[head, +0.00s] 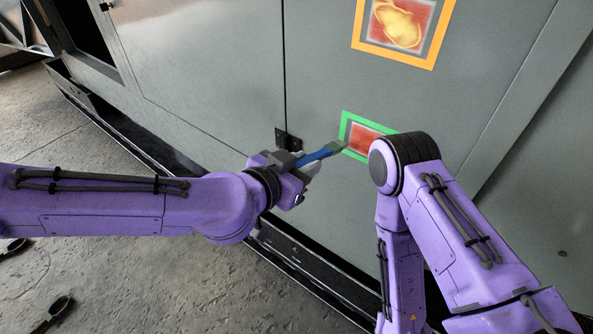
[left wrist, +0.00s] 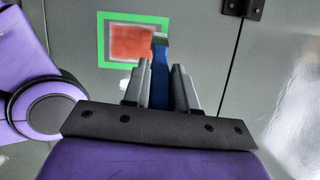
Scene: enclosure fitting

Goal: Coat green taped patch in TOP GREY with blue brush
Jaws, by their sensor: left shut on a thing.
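The green taped patch (head: 362,129) is on the grey enclosure panel in the head view, partly hidden by my right arm. Inside its green tape the surface is red with a paler grey margin. It also shows in the left wrist view (left wrist: 131,42). My left gripper (head: 297,163) is shut on the blue brush (head: 318,156), whose tip points at the patch's lower left edge. In the left wrist view the brush (left wrist: 160,78) stands between the fingers, its tip overlapping the patch's right edge. I cannot tell whether the bristles touch the panel. My right gripper is not visible.
An orange taped patch (head: 403,28) with yellow over red is higher on the panel. A black hinge or latch (head: 288,140) sits on the door seam beside my left gripper. A dark base rail (head: 316,277) runs along the enclosure's foot. Concrete floor lies at left.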

